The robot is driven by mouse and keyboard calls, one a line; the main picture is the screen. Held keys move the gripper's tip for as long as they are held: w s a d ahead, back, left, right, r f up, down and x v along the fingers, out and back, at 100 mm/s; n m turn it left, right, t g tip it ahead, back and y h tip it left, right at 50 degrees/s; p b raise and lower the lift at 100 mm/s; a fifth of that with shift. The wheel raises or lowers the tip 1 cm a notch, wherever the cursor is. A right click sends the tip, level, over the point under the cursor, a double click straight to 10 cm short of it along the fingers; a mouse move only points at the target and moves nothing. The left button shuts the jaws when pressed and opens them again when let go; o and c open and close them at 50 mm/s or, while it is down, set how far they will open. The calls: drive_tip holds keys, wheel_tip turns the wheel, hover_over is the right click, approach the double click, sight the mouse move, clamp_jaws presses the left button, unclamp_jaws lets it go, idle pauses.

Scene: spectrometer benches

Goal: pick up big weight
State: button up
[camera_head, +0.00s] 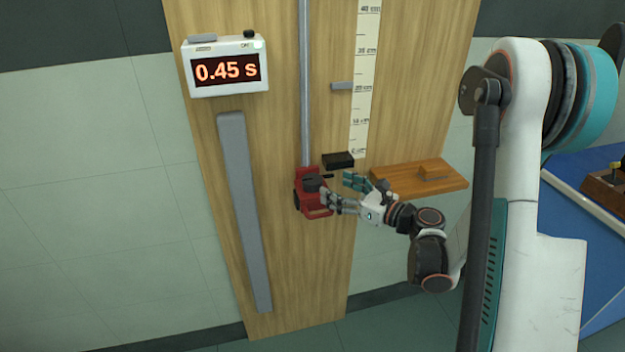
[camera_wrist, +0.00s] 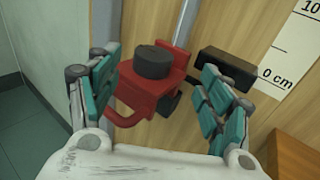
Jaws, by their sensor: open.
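A dark round weight (camera_wrist: 153,62), which I take to be the big weight, sits on top of a red carriage (camera_wrist: 135,88) on the vertical rail. In the head view the dark weight (camera_head: 313,183) shows small on the red carriage (camera_head: 305,203), partly behind a finger. My gripper (camera_head: 338,190) is open in front of the carriage. In the wrist view the weight lies between the two teal fingers, closer to the left one, with a visible gap to the right finger. Whether any finger touches it cannot be told.
A wooden shelf (camera_head: 418,178) juts out to the right. A timer (camera_head: 225,68) reading 0.45 s and a long grey bar (camera_head: 244,205) are on the board's left.

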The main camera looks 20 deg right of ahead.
sight(316, 181)
drive_tip(key=x, duration=0.2)
drive_tip(key=b+x, duration=0.1)
drive_tip(key=x, duration=0.1)
drive_tip(key=b+x, duration=0.1)
drive_tip(key=x, duration=0.2)
drive_tip(key=shift+s+a+f, duration=0.2)
drive_tip(key=shift+s+a, duration=0.1)
drive_tip(key=shift+a, duration=0.05)
drive_tip(key=shift+w+a, duration=0.1)
drive_tip(key=shift+w, duration=0.2)
drive_tip(key=shift+r, duration=0.1)
drive_tip(key=c, duration=1.3)
